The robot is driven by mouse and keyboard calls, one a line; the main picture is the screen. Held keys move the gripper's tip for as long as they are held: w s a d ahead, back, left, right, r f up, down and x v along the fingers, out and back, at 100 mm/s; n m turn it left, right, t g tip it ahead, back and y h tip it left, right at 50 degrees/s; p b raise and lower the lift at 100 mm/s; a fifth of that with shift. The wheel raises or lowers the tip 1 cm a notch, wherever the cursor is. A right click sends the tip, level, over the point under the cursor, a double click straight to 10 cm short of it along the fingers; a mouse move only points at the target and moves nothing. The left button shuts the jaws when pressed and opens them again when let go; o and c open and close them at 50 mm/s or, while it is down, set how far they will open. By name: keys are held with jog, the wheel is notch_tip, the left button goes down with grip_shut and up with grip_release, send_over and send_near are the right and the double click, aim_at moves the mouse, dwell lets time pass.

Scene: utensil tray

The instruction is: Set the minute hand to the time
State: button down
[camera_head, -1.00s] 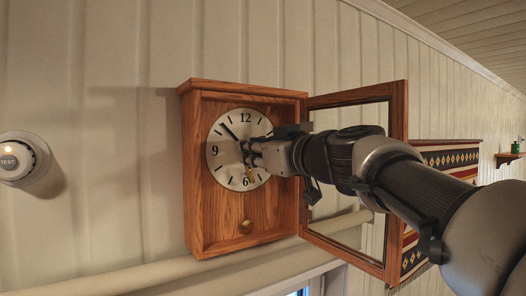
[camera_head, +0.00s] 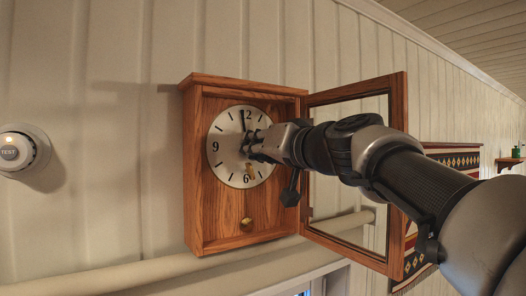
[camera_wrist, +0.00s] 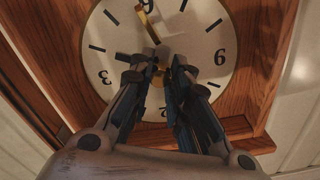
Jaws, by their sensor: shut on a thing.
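The round white clock face (camera_head: 222,160) sits in a wooden case with its glass door swung open. My gripper (camera_head: 252,143) is at the middle of the face. In the wrist view my gripper (camera_wrist: 160,68) has its fingertips close together by the centre hub, shut on the minute hand, which the fingers mostly hide.
The open door frame (camera_head: 398,150) stands right of the case (camera_head: 193,170), beside my arm. A round white device (camera_head: 18,151) is on the wall at left. A pipe (camera_head: 130,275) runs below.

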jog(key=shift+m, duration=1)
jog(key=c, duration=1.5)
grip_release()
jog(key=shift+o, duration=0.2)
jog(key=v, duration=1.2)
